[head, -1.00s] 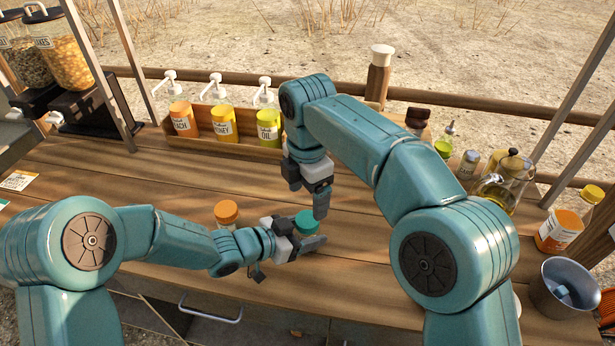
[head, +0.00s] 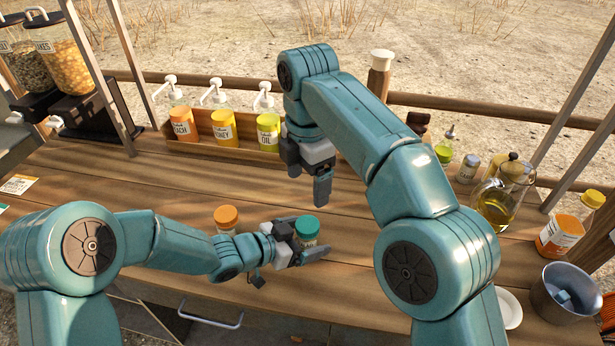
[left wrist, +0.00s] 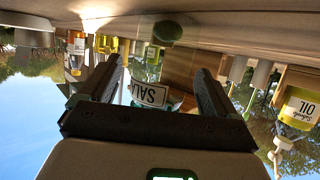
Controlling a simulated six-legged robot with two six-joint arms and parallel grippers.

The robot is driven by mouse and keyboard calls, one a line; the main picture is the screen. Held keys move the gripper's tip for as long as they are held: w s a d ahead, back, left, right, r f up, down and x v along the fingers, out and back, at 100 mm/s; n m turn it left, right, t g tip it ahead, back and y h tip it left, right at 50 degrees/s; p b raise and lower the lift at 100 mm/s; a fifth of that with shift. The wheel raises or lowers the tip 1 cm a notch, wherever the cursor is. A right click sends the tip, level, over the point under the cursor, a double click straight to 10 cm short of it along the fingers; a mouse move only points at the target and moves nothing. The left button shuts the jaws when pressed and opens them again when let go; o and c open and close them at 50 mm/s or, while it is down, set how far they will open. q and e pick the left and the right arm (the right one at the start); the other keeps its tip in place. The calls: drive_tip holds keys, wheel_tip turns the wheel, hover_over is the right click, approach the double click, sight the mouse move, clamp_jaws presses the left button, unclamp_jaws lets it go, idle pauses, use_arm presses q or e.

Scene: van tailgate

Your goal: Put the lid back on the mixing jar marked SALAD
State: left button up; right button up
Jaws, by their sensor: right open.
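The SALAD jar (left wrist: 150,95) stands between the jaws of my left gripper (head: 298,250). Its label shows upside down in the left wrist view. The teal lid (head: 307,226) sits on top of the jar in the head view and looks level; whether it is fully seated I cannot tell.
An orange-lidded jar (head: 227,218) stands behind my left forearm. A wooden rack (head: 205,146) of pump bottles is at the back. A glass oil pot (head: 500,195), an orange bottle (head: 562,232) and a metal bucket (head: 562,292) stand at the right. The counter's middle is mostly clear.

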use_arm(q)
drive_tip(key=p+v, duration=0.1)
drive_tip(key=v, duration=1.5)
drive_tip(key=shift+s, duration=0.2)
drive_tip(key=shift+a, duration=0.1)
